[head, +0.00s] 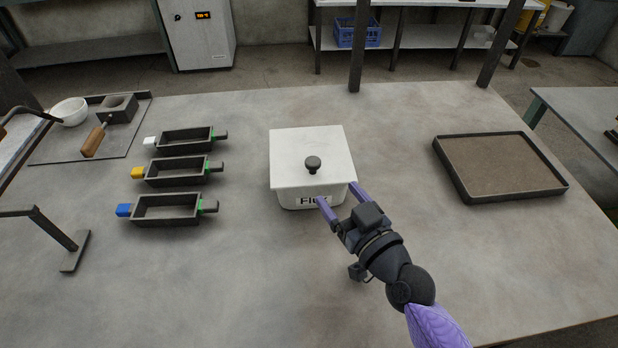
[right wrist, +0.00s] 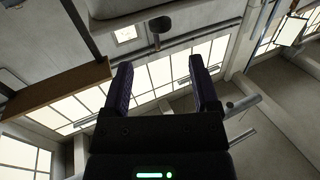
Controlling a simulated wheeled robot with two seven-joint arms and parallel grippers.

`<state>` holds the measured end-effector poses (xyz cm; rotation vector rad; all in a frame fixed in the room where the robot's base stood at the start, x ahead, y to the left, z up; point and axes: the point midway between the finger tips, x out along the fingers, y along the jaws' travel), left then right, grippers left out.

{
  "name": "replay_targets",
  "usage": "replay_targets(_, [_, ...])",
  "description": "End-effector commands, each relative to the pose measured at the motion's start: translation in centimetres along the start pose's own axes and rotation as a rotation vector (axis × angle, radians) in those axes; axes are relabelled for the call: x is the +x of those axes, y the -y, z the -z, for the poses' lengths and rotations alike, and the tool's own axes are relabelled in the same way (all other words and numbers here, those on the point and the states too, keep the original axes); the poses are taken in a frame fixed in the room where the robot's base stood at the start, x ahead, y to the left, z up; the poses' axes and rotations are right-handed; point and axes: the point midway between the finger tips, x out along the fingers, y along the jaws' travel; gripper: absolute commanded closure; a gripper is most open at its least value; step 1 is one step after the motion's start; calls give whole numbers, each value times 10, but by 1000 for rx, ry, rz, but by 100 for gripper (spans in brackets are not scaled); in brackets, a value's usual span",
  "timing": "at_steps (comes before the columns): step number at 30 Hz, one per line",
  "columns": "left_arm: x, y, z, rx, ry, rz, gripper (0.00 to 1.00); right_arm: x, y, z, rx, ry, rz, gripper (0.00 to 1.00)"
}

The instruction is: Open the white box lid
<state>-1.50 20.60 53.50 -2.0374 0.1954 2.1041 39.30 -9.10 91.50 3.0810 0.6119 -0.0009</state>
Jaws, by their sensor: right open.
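The white box (head: 312,202) stands in the middle of the table with its lid (head: 300,150) on. The lid has a round black knob (head: 313,164) at its centre, and a partly covered label shows on the box's front. My right gripper (head: 337,193) is open and empty at the box's front right corner, its purple fingers pointing at the box. Whether a finger touches the box I cannot tell. In the right wrist view the two fingers (right wrist: 160,62) stand apart with nothing between them. My left gripper is not in view.
Several dark moulds with coloured ends, including a blue-ended one (head: 166,209), lie left of the box. A dark tray (head: 457,180) of brown material lies right. A white bowl (head: 70,111) and a wooden-handled ladle (head: 93,141) are far left.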

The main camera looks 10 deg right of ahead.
Motion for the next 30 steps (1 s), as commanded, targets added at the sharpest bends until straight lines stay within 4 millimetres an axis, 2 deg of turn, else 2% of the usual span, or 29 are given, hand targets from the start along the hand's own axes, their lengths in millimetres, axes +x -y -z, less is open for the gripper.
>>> replay_targets(5, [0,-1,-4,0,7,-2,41,23,0,4,2,-5,-1,23])
replay_targets(12, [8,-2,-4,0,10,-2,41,70,0,2,3,-2,-1,23])
replay_targets(16, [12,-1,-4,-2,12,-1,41,88,0,2,2,-1,0,23])
replay_targets(21, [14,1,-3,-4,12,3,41,97,0,3,0,0,1,23])
replay_targets(28, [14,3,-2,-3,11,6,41,98,0,3,0,0,1,23])
replay_targets(29, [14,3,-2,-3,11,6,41,98,0,3,0,0,1,27])
replay_targets(30, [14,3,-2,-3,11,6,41,98,0,3,0,0,1,36])
